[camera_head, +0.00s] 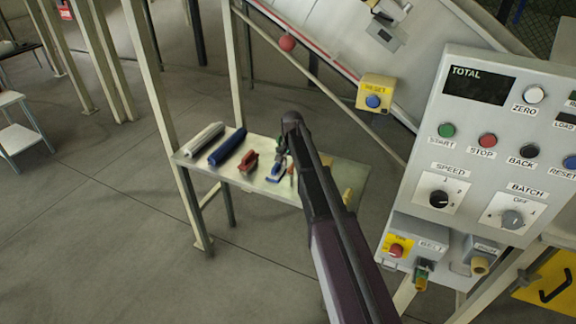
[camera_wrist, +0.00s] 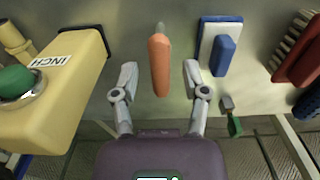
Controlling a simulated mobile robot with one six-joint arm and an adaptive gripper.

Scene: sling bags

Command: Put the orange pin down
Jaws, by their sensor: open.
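The orange pin (camera_wrist: 159,64) has an orange handle and a thin grey tip. In the wrist view it lies between my gripper's two fingers, with a visible gap on each side. It points away from my palm, over the pale table (camera_wrist: 135,35). My gripper (camera_wrist: 160,78) is open and neither finger touches the pin. In the head view, my gripper (camera_head: 283,158) is low over the table (camera_head: 228,171), and the pin is a small orange sliver (camera_head: 291,175) beside my arm.
A yellow box with a green button (camera_wrist: 68,75) stands left of the gripper. A blue block on a white plate (camera_wrist: 222,55) and a red brush (camera_wrist: 300,55) lie right. A small green-ended piece (camera_wrist: 233,124) is near the table edge. A control panel (camera_head: 480,150) stands right of my arm.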

